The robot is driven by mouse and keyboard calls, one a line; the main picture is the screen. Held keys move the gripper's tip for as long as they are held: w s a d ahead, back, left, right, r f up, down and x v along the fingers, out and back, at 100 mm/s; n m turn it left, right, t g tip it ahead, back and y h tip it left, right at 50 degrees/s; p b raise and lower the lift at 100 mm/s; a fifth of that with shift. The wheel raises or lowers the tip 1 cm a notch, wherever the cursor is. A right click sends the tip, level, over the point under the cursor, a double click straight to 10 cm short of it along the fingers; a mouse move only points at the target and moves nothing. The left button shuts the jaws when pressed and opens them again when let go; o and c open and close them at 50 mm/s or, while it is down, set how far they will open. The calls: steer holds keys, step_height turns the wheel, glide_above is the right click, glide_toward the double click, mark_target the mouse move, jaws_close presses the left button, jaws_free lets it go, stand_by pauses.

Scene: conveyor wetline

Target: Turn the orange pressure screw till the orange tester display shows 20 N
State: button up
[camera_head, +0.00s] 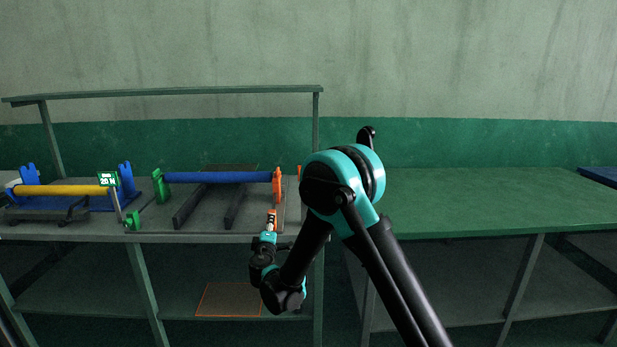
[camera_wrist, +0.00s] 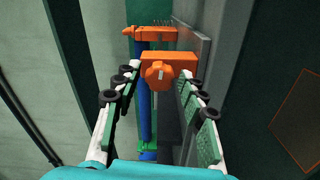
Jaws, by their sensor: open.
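The orange pressure screw (camera_wrist: 158,75) is a faceted knob with a pale mark on its face, on an orange block (camera_wrist: 180,59) in the wrist view. My gripper (camera_wrist: 157,69) is open, with one finger on each side of the knob and a visible gap on both sides; the depth between tips and knob is hard to judge. In the head view my gripper (camera_head: 270,229) is at the table's front edge, just below a small orange part (camera_head: 272,214). I cannot make out the orange tester display or its reading; my arm hides part of that area.
A blue roller (camera_head: 218,177) runs between a green and an orange upright. A green-framed display (camera_head: 108,179), apparently reading 20 N, stands by the yellow roller (camera_head: 60,190) at left. The green table (camera_head: 480,205) at right is mostly clear.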

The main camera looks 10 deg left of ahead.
steer(key=shift+c, duration=0.6)
steer(key=c, duration=0.7)
steer(key=shift+o, duration=0.2)
steer(key=shift+m, duration=1.7)
steer(key=shift+m, duration=0.8)
